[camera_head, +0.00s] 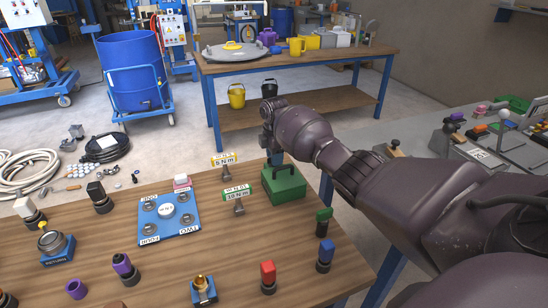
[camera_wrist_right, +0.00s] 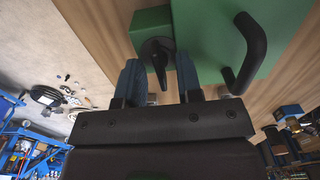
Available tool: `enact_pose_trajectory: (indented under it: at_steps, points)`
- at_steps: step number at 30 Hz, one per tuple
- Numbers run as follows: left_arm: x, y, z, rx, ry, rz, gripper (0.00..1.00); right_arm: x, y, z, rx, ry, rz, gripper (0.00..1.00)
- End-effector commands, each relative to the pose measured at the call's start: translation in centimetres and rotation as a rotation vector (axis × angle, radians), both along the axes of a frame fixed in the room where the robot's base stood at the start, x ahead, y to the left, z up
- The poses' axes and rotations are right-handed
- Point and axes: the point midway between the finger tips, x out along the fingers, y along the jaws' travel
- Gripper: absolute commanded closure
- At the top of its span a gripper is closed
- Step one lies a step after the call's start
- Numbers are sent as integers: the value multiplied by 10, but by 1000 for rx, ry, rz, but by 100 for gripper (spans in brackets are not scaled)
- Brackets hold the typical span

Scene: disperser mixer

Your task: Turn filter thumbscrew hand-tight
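The green filter block (camera_head: 284,187) with a dark bar handle stands on the wooden table. It also fills the top of the right wrist view (camera_wrist_right: 210,45). A black thumbscrew (camera_wrist_right: 156,50) with a winged lever sits on its face in that view. My right gripper (camera_head: 273,157) is at the far side of the block. In the right wrist view its two blue fingers (camera_wrist_right: 157,68) are apart, one on each side of the thumbscrew, with visible gaps. The head view hides the thumbscrew. My left gripper is not in view.
A blue plate (camera_head: 168,228) with labelled corner screws lies left of the block. Tags reading 5 N·m (camera_head: 223,160) and 10 N·m (camera_head: 237,194) stand between them. Several coloured knobs, including a red one (camera_head: 268,275), stand near the front. A grey bench (camera_head: 425,130) is at right.

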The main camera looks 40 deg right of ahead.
Motion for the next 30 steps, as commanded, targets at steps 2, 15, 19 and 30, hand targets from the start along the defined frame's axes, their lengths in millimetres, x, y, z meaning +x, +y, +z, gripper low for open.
enact_pose_trajectory:
  at_steps: [2, 15, 19, 30]
  points:
    - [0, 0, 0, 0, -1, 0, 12, 0, 0, -1, 0, 0, 0, 67]
    - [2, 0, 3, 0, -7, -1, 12, 0, 0, -1, 0, 0, 0, 99]
    - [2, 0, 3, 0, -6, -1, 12, 0, 0, -1, 0, 0, 0, 100]
    - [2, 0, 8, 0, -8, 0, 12, 0, 1, 1, 2, -1, -99, 100]
